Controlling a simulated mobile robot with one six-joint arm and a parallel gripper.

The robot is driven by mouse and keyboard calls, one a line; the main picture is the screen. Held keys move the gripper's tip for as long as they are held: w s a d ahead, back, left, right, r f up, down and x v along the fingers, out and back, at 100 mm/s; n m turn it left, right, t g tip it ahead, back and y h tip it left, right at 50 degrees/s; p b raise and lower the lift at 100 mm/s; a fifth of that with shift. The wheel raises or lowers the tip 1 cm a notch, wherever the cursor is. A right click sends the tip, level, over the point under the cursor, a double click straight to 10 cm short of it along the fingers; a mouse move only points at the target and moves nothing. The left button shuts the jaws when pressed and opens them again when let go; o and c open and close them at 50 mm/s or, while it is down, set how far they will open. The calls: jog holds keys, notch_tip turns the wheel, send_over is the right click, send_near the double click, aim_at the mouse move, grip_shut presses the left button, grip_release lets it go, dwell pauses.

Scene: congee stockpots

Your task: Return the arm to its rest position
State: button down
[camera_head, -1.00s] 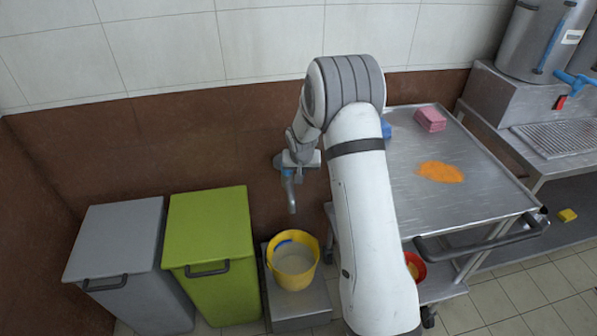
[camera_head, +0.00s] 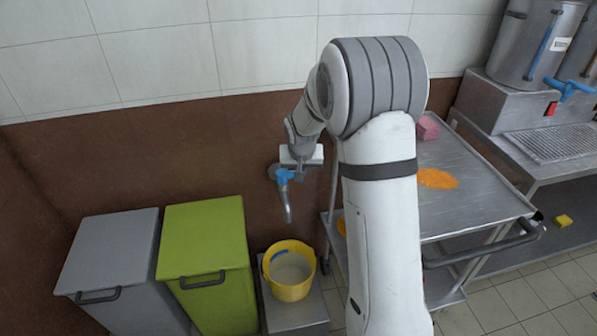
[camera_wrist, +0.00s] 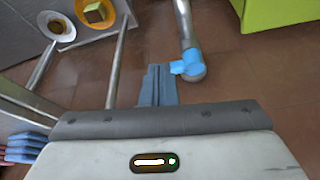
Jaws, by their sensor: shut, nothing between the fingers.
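My gripper (camera_wrist: 158,85) is shut and empty in the wrist view, its two blue-grey fingers together. It is in the air close to the wall tap (camera_wrist: 188,35) with the blue handle; I cannot tell whether they touch. In the head view my white arm rises through the middle and bends down at the elbow to the wrist, in front of the brown wall. The tap (camera_head: 287,205) is just below my wrist there, and my fingertips cannot be made out.
A steel cart (camera_head: 455,205) with a pink sponge stack (camera_head: 427,128) and orange spill (camera_head: 436,179) stands right of my arm. A yellow bucket (camera_head: 290,288), green bin (camera_head: 205,250) and grey bin (camera_head: 105,260) stand left. Urns (camera_head: 530,45) stand at back right. The wrist view shows a blue stack (camera_wrist: 22,148).

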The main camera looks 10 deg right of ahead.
jog(key=s+r+p, duration=0.2)
jog(key=s+r, duration=0.4)
jog(key=s, duration=0.5)
jog(key=s+a+r+n+g+p, duration=0.1)
jog(key=s+r+p, duration=0.1)
jog(key=s+r, duration=0.4)
jog(key=s+r+n+y+p, duration=0.1)
jog(key=s+r, duration=0.5)
jog(key=s, duration=1)
jog(key=shift+a+r+g+p, duration=0.2)
jog(key=shift+g+p, duration=0.2)
jog(key=shift+p, duration=0.4)
jog(key=shift+s, duration=0.1)
